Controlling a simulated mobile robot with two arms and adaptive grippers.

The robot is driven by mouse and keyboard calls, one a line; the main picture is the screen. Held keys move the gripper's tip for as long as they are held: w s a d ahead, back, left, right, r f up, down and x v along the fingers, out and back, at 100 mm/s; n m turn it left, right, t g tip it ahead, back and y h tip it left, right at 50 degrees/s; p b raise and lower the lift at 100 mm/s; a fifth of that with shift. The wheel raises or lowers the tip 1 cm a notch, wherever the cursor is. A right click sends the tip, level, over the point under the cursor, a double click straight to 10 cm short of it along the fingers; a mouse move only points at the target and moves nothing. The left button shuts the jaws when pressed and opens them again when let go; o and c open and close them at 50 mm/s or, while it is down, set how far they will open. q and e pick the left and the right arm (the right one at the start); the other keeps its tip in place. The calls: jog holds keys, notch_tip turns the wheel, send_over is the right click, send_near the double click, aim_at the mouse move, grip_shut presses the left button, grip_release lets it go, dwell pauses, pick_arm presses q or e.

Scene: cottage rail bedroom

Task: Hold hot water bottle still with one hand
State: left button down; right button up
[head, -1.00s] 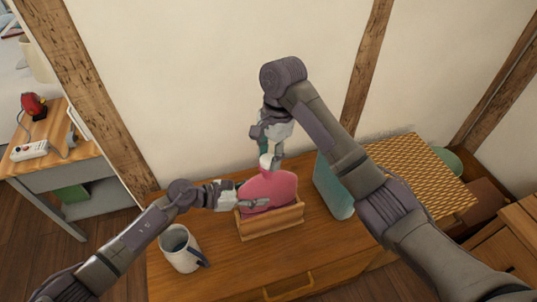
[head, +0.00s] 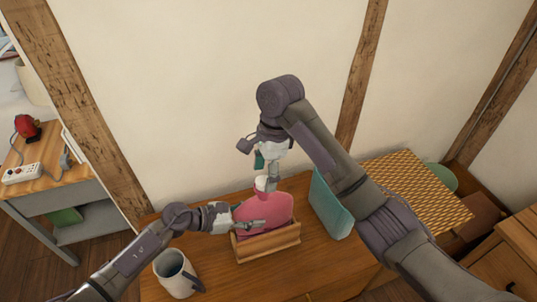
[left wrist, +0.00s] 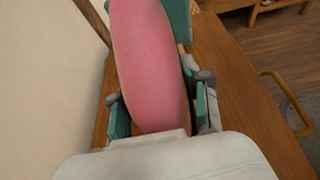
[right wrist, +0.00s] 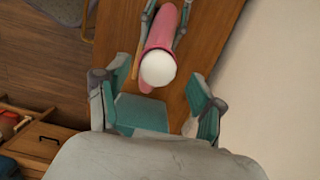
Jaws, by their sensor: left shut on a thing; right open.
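The pink hot water bottle (head: 270,212) stands upright in a wooden holder (head: 268,246) on the wooden dresser top. Its white cap (head: 262,183) faces up. My left gripper (head: 262,225) is shut on the bottle's body from the left side, and the left wrist view shows the pink body (left wrist: 148,60) between its fingers. My right gripper (head: 268,178) is open and points down at the cap. In the right wrist view the cap (right wrist: 158,69) shows just beyond the spread fingers; whether a finger touches it I cannot tell.
A white mug (head: 175,274) with a dark handle stands left of the holder, near my left arm. A teal upright object (head: 330,205) stands right of it, close to my right arm. A woven yellow surface (head: 415,190) lies further right. The wall is close behind.

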notch_tip(320, 180, up, 10)
jog(key=d, duration=0.1)
jog(key=shift+w+d, duration=0.3)
jog(key=shift+r, duration=0.1)
pick_arm(q)
jog(key=shift+c, duration=2.2)
grip_release()
jog(key=v, duration=1.2)
